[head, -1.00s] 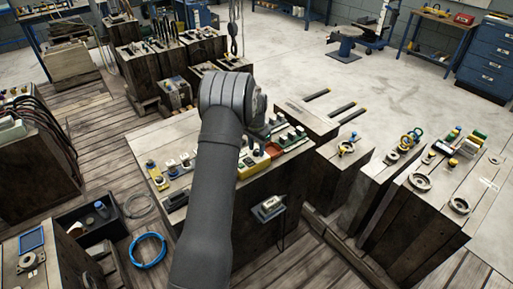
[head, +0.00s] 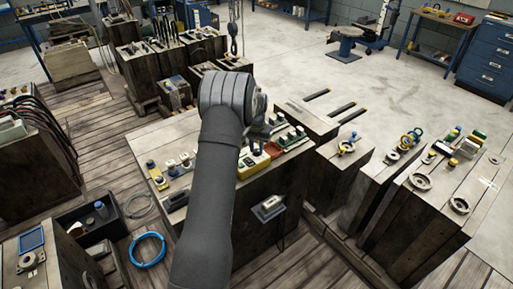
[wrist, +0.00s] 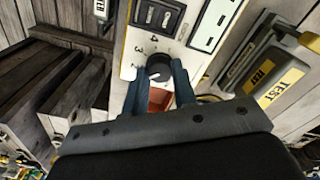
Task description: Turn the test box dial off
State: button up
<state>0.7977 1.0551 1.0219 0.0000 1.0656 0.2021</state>
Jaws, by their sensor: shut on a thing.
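In the wrist view a round black dial (wrist: 157,67) sits on a white panel (wrist: 142,43) with numbers printed beside it. A pale mark shows on the dial, but I cannot read its setting for certain. My gripper (wrist: 159,76) has its two blue-grey fingers on either side of the dial, shut on it. A grey unit with a yellow TEST label (wrist: 281,87) lies to the right. I cannot tell if that label belongs to the dial's box. In the head view my arm hides the gripper and the dial; a yellow box (head: 252,166) shows beside the arm.
An orange-red piece (wrist: 160,99) shows between the fingers below the dial. Black switches (wrist: 159,17) and a pale socket strip (wrist: 214,25) are close above it. Several small devices crowd the wooden block top (head: 150,142). A dark gap separates it from the blocks at right.

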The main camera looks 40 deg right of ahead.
aim_at(257, 150)
jog(key=n, duration=0.5)
jog(key=shift+n, duration=0.3)
jog(key=n, duration=0.5)
jog(key=shift+r+n, duration=0.1)
jog(key=shift+n, duration=0.2)
jog(key=o, duration=1)
notch_tip(257, 150, up, 17)
jog(key=shift+r, duration=0.2)
jog(key=shift+f, duration=0.1)
notch_tip(257, 150, down, 17)
jog(key=shift+f, duration=0.2)
dwell(0.4)
jog(key=shift+r, duration=0.15)
